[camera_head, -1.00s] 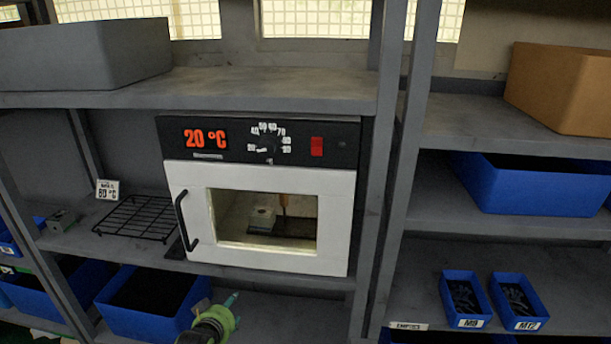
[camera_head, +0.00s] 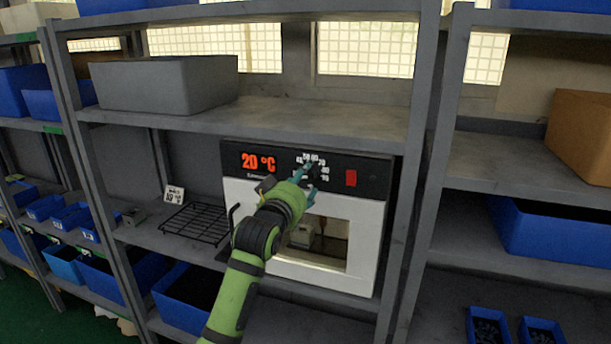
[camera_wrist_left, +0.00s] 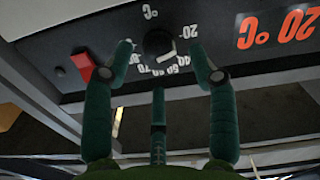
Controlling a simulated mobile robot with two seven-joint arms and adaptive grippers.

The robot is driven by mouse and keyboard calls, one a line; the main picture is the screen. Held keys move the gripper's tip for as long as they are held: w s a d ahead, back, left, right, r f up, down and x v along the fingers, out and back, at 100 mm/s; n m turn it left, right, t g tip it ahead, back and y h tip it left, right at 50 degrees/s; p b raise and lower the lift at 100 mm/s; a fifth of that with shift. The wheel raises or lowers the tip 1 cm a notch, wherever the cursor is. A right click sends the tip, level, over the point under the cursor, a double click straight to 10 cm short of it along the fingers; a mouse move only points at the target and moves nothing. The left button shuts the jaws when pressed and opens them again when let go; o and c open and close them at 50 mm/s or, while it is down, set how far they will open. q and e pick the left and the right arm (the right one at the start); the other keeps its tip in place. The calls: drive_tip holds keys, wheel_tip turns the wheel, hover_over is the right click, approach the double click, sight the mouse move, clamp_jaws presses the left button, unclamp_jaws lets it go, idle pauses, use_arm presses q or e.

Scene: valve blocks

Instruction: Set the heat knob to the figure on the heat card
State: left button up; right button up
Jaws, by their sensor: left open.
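The heat knob (camera_wrist_left: 158,43) is a round black dial on the oven's black panel. In the upside-down left wrist view its white pointer mark lies toward the low figures. My left gripper (camera_head: 308,182) is open in front of the panel and partly hides the knob in the head view. In the left wrist view the fingertips of my left gripper (camera_wrist_left: 164,55) stand on either side of the knob; contact cannot be told. The heat card (camera_head: 174,194) is a small white card standing left of the oven; it seems to read 80 °C. My right gripper is not in view.
The oven (camera_head: 375,240) has a white door with a window, a red display reading 20 °C (camera_head: 258,162) and a red switch (camera_head: 351,178). A black wire rack (camera_head: 196,223) lies left of it. A grey bin (camera_head: 165,85) stands on the shelf above.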

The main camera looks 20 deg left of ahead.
use_arm(q)
drive_tip(key=shift+w+d+r, duration=0.1)
drive_tip(key=shift+w+d, duration=0.05)
drive_tip(key=shift+w, duration=0.9)
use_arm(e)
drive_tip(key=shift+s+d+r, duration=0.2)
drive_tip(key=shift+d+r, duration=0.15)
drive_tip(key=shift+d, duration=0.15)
use_arm(q)
drive_tip(key=c, duration=1.1)
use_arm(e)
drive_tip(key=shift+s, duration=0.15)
